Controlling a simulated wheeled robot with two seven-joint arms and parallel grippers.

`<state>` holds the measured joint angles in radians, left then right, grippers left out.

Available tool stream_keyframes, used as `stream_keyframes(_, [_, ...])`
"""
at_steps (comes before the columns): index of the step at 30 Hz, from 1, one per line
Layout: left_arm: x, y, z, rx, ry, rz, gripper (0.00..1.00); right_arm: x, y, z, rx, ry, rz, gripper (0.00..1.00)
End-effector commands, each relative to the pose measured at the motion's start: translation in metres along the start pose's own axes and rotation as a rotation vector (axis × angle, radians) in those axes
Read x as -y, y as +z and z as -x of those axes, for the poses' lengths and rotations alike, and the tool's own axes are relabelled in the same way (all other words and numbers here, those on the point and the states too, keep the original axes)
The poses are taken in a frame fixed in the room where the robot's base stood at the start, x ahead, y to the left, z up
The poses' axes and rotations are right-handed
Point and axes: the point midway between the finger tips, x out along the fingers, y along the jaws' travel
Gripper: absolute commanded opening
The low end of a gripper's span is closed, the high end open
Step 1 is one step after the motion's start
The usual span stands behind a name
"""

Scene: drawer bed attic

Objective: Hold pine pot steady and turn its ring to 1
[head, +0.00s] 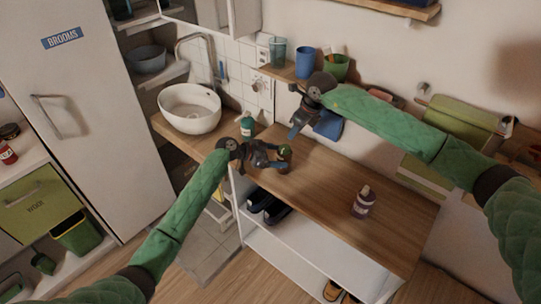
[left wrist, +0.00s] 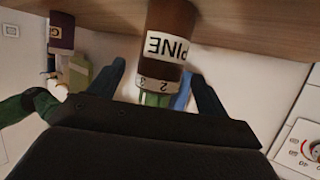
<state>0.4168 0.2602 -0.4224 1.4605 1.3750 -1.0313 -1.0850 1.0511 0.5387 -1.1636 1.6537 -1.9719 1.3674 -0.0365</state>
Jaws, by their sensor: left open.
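The pine pot (head: 285,153) stands on the wooden worktop near its back left, small in the head view. In the left wrist view the brown pot (left wrist: 170,22) appears upside down, with a white PINE label. Its pale ring (left wrist: 158,84) shows 2 and 3, beside a green top (left wrist: 155,99). My left gripper (head: 283,154) is open, with one blue finger on each side of the pot's ring end and gaps visible in the left wrist view (left wrist: 158,85). My right gripper (head: 297,132) is above and behind the pot, pointing down; its jaw opening is unclear.
A purple bottle with a white label (head: 362,203) stands on the worktop (head: 325,185) to the right. A white basin (head: 189,107) and a green bottle (head: 247,127) are at the left. Cups (head: 304,63) stand on a wall shelf. The worktop's middle is clear.

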Motion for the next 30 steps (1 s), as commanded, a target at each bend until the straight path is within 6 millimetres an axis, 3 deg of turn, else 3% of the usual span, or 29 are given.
stream_keyframes(10, [0.001, 0.001, -0.042, 0.000, -0.001, 0.001, 0.77, 0.000, 0.000, 0.000, 0.000, 0.000, 0.000, 0.36])
stream_keyframes(23, [0.001, 0.001, -0.050, 0.000, -0.002, 0.001, 0.77, 0.000, 0.000, 0.000, 0.000, 0.000, 0.000, 0.36])
stream_keyframes(30, [0.001, 0.001, -0.050, 0.000, -0.002, 0.001, 0.30, 0.000, 0.000, 0.000, 0.000, 0.000, 0.000, 0.36])
